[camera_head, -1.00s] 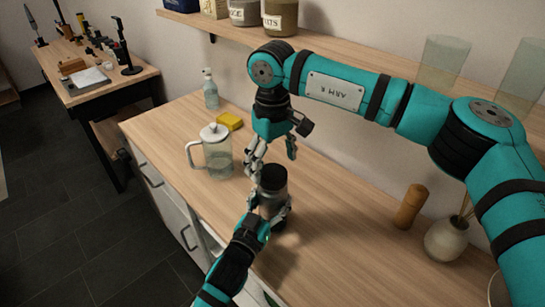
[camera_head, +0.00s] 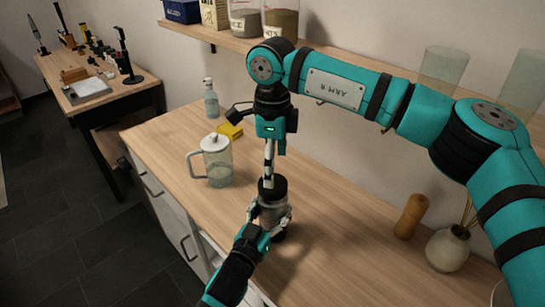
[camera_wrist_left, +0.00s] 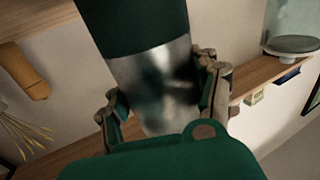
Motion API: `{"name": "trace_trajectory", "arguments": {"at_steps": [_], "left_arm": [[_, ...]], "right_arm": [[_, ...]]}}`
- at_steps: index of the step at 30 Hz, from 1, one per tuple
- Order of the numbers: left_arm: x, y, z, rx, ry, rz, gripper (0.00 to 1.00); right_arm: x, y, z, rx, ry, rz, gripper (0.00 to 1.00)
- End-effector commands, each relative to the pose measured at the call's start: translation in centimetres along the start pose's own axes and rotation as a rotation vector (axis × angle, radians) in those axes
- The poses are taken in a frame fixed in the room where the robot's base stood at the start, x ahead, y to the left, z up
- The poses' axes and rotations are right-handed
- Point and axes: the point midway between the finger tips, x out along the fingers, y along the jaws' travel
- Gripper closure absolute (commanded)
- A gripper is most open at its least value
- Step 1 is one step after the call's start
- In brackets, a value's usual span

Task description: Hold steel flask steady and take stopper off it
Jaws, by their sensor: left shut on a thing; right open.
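The steel flask (camera_head: 275,212) stands upright on the wooden counter with its dark stopper (camera_head: 278,190) on top. My left gripper (camera_head: 268,214) is shut around the flask's body. My right gripper (camera_head: 267,180) is open and points straight down at the stopper. It is seen edge-on, so its gap is hidden. Its fingertips overlap the stopper's top in the picture; I cannot tell whether they touch it.
A glass press with a white lid (camera_head: 213,163) stands left of the flask. A yellow sponge (camera_head: 230,130) and a clear bottle (camera_head: 210,100) are behind it. A wooden mill (camera_head: 411,216) and a vase (camera_head: 448,248) stand at the right. The counter between flask and mill is clear.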

Motion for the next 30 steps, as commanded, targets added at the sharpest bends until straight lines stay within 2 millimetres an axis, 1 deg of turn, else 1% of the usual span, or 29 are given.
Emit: {"name": "trace_trajectory", "arguments": {"at_steps": [1, 6, 9, 13, 16, 20, 23, 30], "left_arm": [[0.0, 0.0, 0.1, -0.002, -0.002, 0.0, 1.0], [0.0, 0.0, 0.1, -0.002, -0.002, 0.0, 1.0], [0.0, 0.0, 0.1, -0.002, -0.002, 0.0, 1.0], [0.0, 0.0, 0.1, -0.002, -0.002, 0.0, 1.0], [0.0, 0.0, 0.1, -0.002, -0.002, 0.0, 1.0], [0.0, 0.0, 0.1, -0.002, -0.002, 0.0, 1.0], [0.0, 0.0, 0.1, -0.002, -0.002, 0.0, 1.0], [0.0, 0.0, 0.1, -0.002, -0.002, 0.0, 1.0]], "right_arm": [[-0.2, 0.0, 0.0, 0.11, 0.0, 0.0, 0.17], [-0.6, 0.0, 0.0, 0.511, 0.001, 0.0, 0.17], [-0.7, 0.0, 0.0, 0.708, 0.001, 0.0, 0.17], [-0.9, 0.0, 0.0, 0.896, 0.002, 0.0, 0.17], [-1.0, 0.0, 0.0, 0.981, 0.002, 0.001, 0.17], [-0.5, 0.0, 0.0, 1.027, 0.003, 0.001, 0.17], [0.7, 0.1, 0.0, 1.031, 0.004, 0.002, 0.17], [4.5, 0.1, 0.0, 1.029, 0.005, 0.003, 0.17]]}}
